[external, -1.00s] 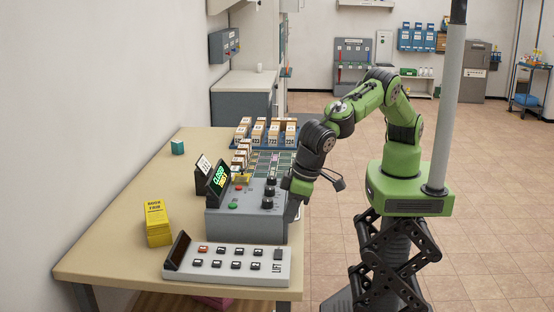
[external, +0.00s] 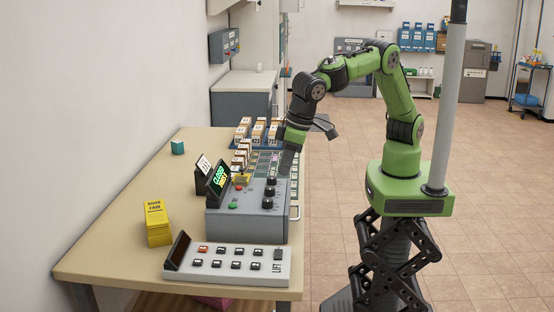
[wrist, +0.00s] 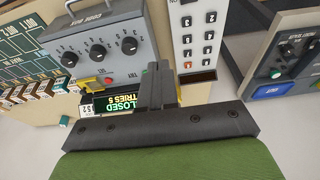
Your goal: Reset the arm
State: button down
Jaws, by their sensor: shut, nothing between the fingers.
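My green arm is raised and bent above the right side of the table. My gripper (external: 287,164) points down, just above and behind the right end of the grey control box (external: 247,226). In the wrist view my gripper (wrist: 160,80) shows its dark fingers together, with nothing between them. The box (wrist: 95,32) has black dials, small buttons and a lit sign (external: 218,178) reading CLOSED. The gripper appears apart from the box.
A white button panel (external: 228,265) lies at the table's front. Numbered blocks (external: 257,134) stand behind the box. The floor right of my base is clear.

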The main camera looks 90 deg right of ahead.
jog(key=s+d+r, duration=0.2)
jog(key=d+r, duration=0.1)
jog(key=d, duration=0.4)
jog(key=s+d+r+y, duration=0.1)
jog(key=d+r, duration=0.3)
jog(key=d, duration=0.3)
jog(key=s+d+r, duration=0.2)
jog(key=d+r, duration=0.1)
jog(key=d, duration=0.4)
jog(key=s+d+f+t, duration=0.1)
jog(key=s+d, duration=0.4)
jog(key=s, duration=0.3)
jog(key=s+d+f+t+h, duration=0.1)
jog(key=s+d, duration=0.5)
jog(key=s, duration=0.3)
jog(key=shift+d+f+t, duration=0.15)
jog(key=shift+f+t, duration=0.15)
jog(key=c, duration=1.8)
grip_release()
